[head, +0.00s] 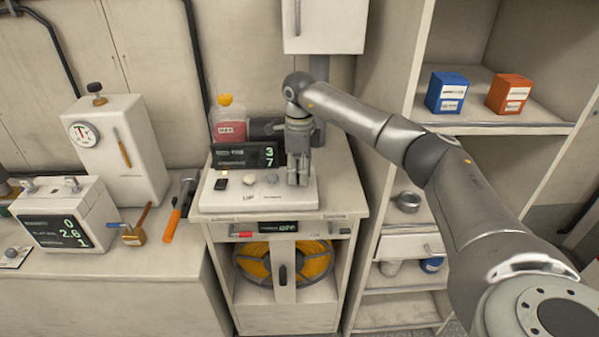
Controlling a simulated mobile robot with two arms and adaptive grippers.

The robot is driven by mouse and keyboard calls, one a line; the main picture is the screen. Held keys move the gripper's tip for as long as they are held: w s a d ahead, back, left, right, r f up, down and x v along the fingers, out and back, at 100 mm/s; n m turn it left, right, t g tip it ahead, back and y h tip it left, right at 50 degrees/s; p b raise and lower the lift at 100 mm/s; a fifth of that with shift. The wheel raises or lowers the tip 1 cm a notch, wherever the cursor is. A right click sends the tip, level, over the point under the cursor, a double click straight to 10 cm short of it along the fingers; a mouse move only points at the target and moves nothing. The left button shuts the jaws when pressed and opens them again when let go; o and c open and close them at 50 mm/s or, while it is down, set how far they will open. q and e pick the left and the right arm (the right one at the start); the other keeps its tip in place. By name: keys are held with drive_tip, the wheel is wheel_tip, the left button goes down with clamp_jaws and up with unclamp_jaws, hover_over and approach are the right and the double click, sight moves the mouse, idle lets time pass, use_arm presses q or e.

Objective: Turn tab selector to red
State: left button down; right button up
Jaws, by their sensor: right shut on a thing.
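A white control unit (230,201) with a dark display (247,156) reading 3 and 7 stands on top of the narrow cabinet. Along its sloped face are a dark-and-yellow switch (221,183), a pale knob (249,181) and a grey knob (272,179). My right gripper (298,182) points down at the right end of this face. It is shut on a small control there, which seems to be the tab selector. The fingers hide the selector, so its setting and any red mark cannot be seen. My left gripper is not in view.
A red bottle (227,122) stands behind the display. A white wall box (325,24) hangs above my wrist. An orange-handled tool (175,215) lies left of the unit. Blue (447,92) and orange (509,93) boxes sit on the right shelf.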

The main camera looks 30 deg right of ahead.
drive_tip(key=shift+r+n, duration=0.1)
drive_tip(key=shift+n, duration=0.6)
drive_tip(key=o, duration=1.1)
drive_tip(key=shift+c, duration=0.2)
wheel_tip(320, 180, up, 12)
